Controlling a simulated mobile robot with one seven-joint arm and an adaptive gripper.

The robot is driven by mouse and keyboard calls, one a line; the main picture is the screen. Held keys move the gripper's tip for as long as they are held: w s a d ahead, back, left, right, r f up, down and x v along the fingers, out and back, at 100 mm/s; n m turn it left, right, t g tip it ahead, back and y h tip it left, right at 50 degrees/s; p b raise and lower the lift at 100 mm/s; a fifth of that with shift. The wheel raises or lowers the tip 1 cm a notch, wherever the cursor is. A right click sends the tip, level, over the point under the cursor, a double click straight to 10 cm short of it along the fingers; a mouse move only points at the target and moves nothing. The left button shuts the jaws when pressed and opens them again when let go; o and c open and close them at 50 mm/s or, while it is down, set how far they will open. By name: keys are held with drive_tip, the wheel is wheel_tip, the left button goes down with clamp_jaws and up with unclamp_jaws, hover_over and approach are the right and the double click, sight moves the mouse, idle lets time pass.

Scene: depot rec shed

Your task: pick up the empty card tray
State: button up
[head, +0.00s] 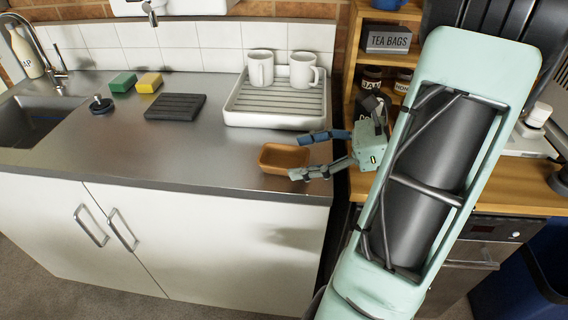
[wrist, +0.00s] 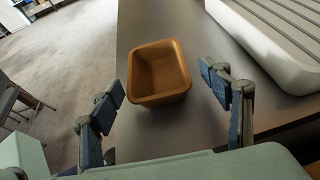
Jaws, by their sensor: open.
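The card tray (head: 283,158) is a small tan-brown open box. It sits on the steel counter near its front right edge, and it looks empty. In the wrist view the tray (wrist: 158,72) lies between and ahead of my two fingers. My gripper (head: 312,155) is open at the right of the tray, with one finger toward the back and one toward the front edge. In the wrist view my gripper (wrist: 165,88) shows its fingers spread, with a gap on each side of the tray. I cannot tell whether the front finger touches it.
A white drainer (head: 240,121) with two white mugs (head: 261,69) stands behind the tray. A dark ribbed mat (head: 175,107), two sponges (head: 123,82) and a sink plug (head: 101,104) lie left. The counter left of the tray is clear. A shelf with a tea bags box (head: 388,41) stands right.

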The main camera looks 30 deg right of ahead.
sight(265, 162)
drive_tip(key=b+x, duration=0.1)
drive_tip(key=x, duration=0.3)
drive_tip(key=shift+a, duration=0.35)
drive_tip(key=c, duration=1.1)
